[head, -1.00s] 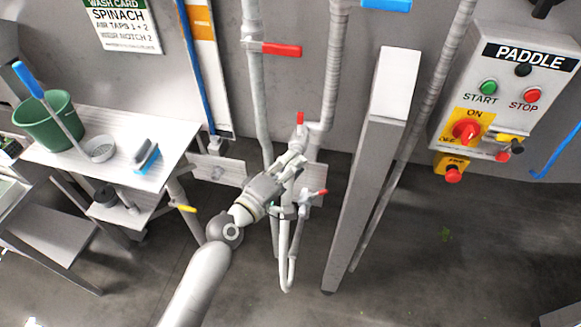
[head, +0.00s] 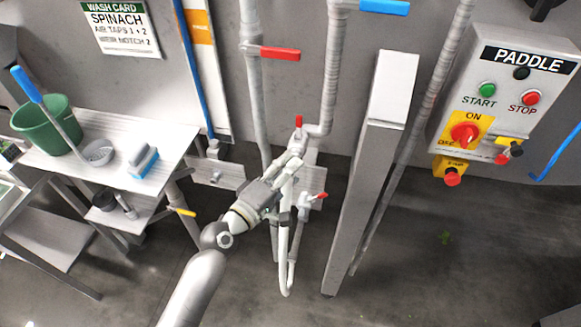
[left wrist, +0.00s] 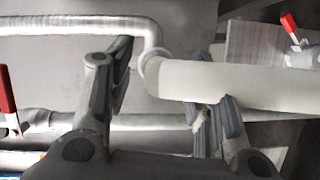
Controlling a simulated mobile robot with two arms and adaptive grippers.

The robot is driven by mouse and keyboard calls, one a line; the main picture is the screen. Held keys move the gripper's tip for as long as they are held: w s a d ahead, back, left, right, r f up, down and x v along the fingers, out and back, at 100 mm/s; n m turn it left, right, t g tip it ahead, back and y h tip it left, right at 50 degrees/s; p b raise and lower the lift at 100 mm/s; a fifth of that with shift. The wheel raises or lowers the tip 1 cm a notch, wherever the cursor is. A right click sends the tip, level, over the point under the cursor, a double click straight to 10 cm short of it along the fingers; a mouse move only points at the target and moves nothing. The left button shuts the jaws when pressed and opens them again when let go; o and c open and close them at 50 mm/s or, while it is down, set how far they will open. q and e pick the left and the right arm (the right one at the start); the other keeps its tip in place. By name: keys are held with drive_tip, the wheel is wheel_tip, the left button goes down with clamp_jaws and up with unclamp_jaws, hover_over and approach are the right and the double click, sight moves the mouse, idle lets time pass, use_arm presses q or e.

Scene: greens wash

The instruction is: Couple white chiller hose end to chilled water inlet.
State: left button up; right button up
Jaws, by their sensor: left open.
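My left gripper (head: 291,160) is in front of the wall pipes in the head view, beside a red-handled fitting (head: 298,124). In the left wrist view its two fingers (left wrist: 175,92) stand apart, open. A thick white tube (left wrist: 235,84) comes in from the right, and its ringed left end lies between or just beyond the fingertips; I cannot tell whether it touches them. A white hose (head: 284,255) hangs in a U below the gripper, one side rising to a red-handled valve (head: 305,205). Its upper end is hidden by the gripper. I cannot tell which fitting is the chilled water inlet.
A grey post (head: 372,170) stands right of the hose. The paddle control box (head: 500,105) is at the right. A bench (head: 150,178) with a green bucket (head: 48,128) is at the left. Wall pipes carry red (head: 280,54) and blue (head: 385,7) handles. Floor in front is clear.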

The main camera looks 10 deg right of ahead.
use_arm(q)
drive_tip(key=v, duration=1)
drive_tip(key=shift+s+a, duration=0.2)
drive_tip(key=shift+s, duration=0.05)
drive_tip(key=a+f+m+g+y+b, duration=0.1)
drive_tip(key=a+f+y+b, duration=0.15)
drive_tip(key=f, duration=1.05)
drive_tip(key=a+f+m+g+y+b, duration=0.1)
drive_tip(key=a+f+y+b, duration=0.2)
drive_tip(key=f, duration=0.9)
drive_tip(key=s+a+f+m+g+y+b, duration=0.1)
drive_tip(key=s+a+f, duration=0.3)
drive_tip(key=f, duration=0.5)
drive_tip(key=s+a+f+m+g+y+b, duration=0.1)
drive_tip(key=s+a+f+g, duration=0.15)
drive_tip(key=f, duration=0.55)
drive_tip(key=s+a+f+m+g+y+b, duration=0.2)
drive_tip(key=s+a+f+m+g+b, duration=0.1)
drive_tip(key=s+f, duration=0.9)
drive_tip(key=s+a+f+m+g+y+b, duration=0.2)
drive_tip(key=s+a+f, duration=0.4)
drive_tip(key=s+f, duration=0.6)
drive_tip(key=s+m+g, duration=0.1)
drive_tip(key=s, duration=0.7)
drive_tip(key=shift+a+f+m+b, duration=0.2)
drive_tip(key=shift+f+m+b, duration=0.1)
drive_tip(key=shift+f+b, duration=0.1)
